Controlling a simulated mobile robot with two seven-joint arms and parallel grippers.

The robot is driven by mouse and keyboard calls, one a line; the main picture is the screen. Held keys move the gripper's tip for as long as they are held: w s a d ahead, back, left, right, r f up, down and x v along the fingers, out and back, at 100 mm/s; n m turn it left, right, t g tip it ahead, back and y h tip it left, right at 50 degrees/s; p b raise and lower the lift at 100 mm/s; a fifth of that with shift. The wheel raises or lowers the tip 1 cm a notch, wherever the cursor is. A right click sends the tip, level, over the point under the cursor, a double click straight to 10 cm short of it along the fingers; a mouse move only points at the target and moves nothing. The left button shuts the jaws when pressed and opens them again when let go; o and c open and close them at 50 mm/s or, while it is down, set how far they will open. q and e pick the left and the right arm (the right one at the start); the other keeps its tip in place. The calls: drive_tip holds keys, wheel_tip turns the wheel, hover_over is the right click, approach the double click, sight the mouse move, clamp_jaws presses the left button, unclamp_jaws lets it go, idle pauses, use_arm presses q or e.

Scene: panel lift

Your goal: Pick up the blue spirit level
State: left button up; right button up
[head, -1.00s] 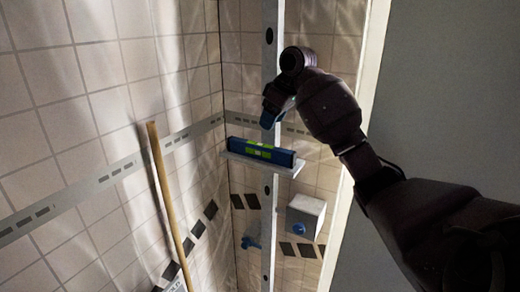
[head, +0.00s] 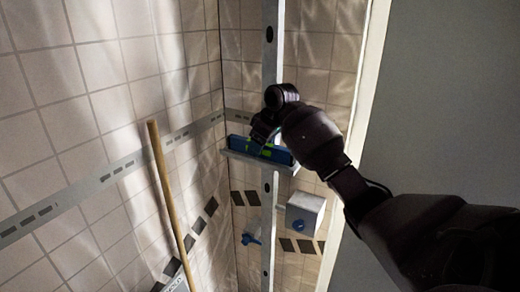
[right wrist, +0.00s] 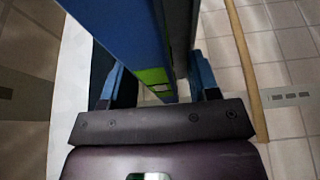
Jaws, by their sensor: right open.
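The blue spirit level (head: 282,156) with green parts lies lengthwise on a small pale shelf (head: 232,154) on the upright rail. My right gripper (head: 260,139) has come down over its middle and hides part of it. In the right wrist view, the level (right wrist: 128,32) runs between the two blue fingers of the right gripper (right wrist: 158,80), its green part near them. The jaws are open, one finger on each side. Whether either finger touches the level I cannot tell. My left gripper is not in view.
An upright pale rail (head: 268,215) with holes carries the shelf. Below right is a white-grey box (head: 305,212), and below left a blue fitting (head: 250,238). A wooden pole (head: 171,205) leans at the left. Tiled walls close in behind, with a grey panel (head: 450,100) at right.

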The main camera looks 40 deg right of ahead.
drive_tip(key=shift+c, duration=0.3)
clamp_jaws()
drive_tip(key=shift+r, duration=0.2)
